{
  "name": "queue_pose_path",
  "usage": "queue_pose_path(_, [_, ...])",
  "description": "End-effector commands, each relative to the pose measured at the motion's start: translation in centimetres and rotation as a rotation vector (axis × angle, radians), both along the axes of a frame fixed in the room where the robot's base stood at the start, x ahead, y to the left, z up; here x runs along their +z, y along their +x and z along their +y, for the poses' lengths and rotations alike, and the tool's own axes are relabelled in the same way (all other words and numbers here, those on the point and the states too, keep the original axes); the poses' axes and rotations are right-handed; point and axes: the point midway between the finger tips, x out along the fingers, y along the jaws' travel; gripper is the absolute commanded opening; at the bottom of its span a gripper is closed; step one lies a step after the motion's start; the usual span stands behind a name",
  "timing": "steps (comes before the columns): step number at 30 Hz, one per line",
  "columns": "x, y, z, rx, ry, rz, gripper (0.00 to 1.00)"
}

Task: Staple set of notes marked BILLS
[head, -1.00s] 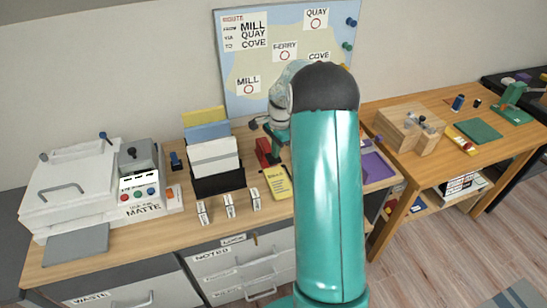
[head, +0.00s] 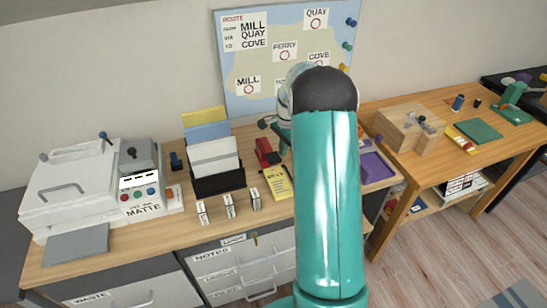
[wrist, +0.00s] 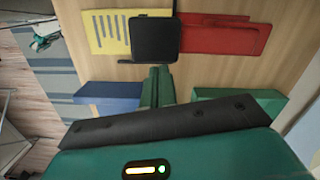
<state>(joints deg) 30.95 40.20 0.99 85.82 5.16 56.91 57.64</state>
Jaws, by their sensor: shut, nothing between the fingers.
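The red stapler (head: 267,152) stands on the desk in front of the map board, and it also shows in the wrist view (wrist: 222,36). The yellow set of notes (head: 278,183) lies just in front of it; in the wrist view (wrist: 110,34) dark lines show on it, but I cannot read a mark. A black square (wrist: 155,40) covers the place where notes and stapler come together, so I cannot see how far the notes reach in. My gripper (wrist: 155,80) is shut and empty, close to the black square. In the head view my arm mostly hides it.
A black holder (head: 218,182) with coloured sheets stands left of the stapler. Several small labelled blocks (head: 229,205) stand before it. A purple tray (head: 376,167) lies to the right. A white machine (head: 75,180) fills the desk's left end.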

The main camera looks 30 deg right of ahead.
Motion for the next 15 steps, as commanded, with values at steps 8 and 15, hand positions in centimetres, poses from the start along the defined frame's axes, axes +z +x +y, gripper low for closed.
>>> queue_pose_path(8, [3.9,0.1,-0.4,0.002,-0.002,-0.004,0.00])
queue_pose_path(15, [9.3,0.1,-0.9,0.002,-0.002,-0.004,0.00])
